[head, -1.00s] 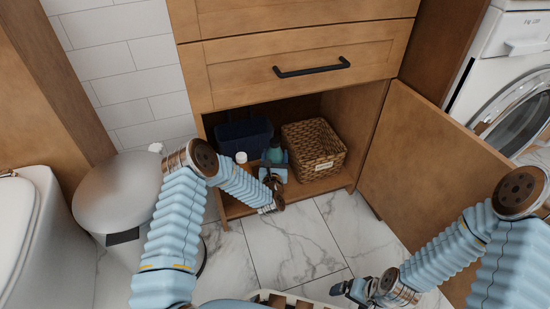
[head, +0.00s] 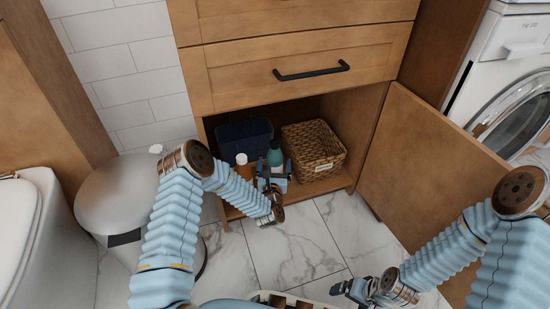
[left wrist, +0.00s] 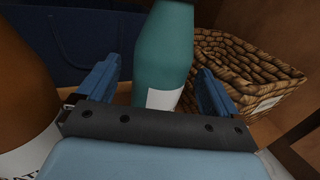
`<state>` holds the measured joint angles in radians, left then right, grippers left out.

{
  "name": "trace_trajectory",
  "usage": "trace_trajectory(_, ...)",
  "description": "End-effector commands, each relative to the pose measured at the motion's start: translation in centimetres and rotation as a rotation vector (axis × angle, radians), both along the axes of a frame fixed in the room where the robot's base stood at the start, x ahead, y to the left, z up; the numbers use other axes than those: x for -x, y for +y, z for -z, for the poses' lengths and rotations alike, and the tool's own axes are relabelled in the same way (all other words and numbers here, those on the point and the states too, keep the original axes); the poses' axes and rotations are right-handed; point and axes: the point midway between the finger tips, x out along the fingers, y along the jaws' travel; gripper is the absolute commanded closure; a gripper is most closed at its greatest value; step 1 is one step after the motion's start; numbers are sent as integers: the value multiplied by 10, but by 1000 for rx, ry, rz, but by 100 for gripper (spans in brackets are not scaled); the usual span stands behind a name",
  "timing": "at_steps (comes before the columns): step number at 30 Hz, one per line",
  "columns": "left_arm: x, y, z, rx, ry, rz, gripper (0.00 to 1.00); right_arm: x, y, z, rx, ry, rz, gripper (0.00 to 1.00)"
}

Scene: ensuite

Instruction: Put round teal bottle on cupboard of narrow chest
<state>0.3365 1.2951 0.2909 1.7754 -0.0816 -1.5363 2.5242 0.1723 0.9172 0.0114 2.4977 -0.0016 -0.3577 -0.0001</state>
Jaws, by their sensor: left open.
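The round teal bottle (head: 275,155) stands upright inside the open lower cupboard of the narrow chest (head: 298,90). It also shows in the left wrist view (left wrist: 165,55), with a white label low on its side. My left gripper (head: 273,180) is open just in front of the bottle. In the left wrist view its two blue fingers (left wrist: 158,90) stand on either side of the bottle, apart from it. The bottle's base is hidden behind the gripper. My right gripper (head: 350,288) is low over the floor, away from the chest; whether its jaws are open does not show.
A wicker basket (head: 313,150) stands right of the bottle and a dark blue bin (head: 243,138) behind left. A brown bottle (left wrist: 22,95) with a white label is close on the left. The open cupboard door (head: 415,170) stands to the right. A grey pedal bin (head: 115,195) stands left.

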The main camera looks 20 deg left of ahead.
Motion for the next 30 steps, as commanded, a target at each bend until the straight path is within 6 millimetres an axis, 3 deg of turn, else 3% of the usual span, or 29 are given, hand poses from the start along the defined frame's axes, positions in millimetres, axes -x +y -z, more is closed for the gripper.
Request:
trace_trajectory(6, 31, -6, -1, 1, 1, 0, 6, 0, 0, -7, 0, 2, -1, 6)
trace_trajectory(13, 39, -12, 3, -57, 38, 26, 6, 0, 0, -7, 0, 2, -1, 6)
trace_trajectory(17, 50, -29, 19, -307, 197, 152, 6, 0, 0, -7, 0, 2, -1, 6)
trace_trajectory(19, 66, -43, 33, -532, 316, 286, 6, 0, 0, -7, 0, 2, -1, 6)
trace_trajectory(23, 121, -66, 66, -1068, 511, 668, 6, 0, 0, -7, 0, 2, -1, 6)
trace_trajectory(25, 161, -74, 80, -1349, 548, 921, 6, 0, 0, -6, 0, 2, -1, 6)
trace_trajectory(30, 263, -76, 95, -1851, 411, 1533, 6, 0, 0, -6, 0, 2, -1, 6)
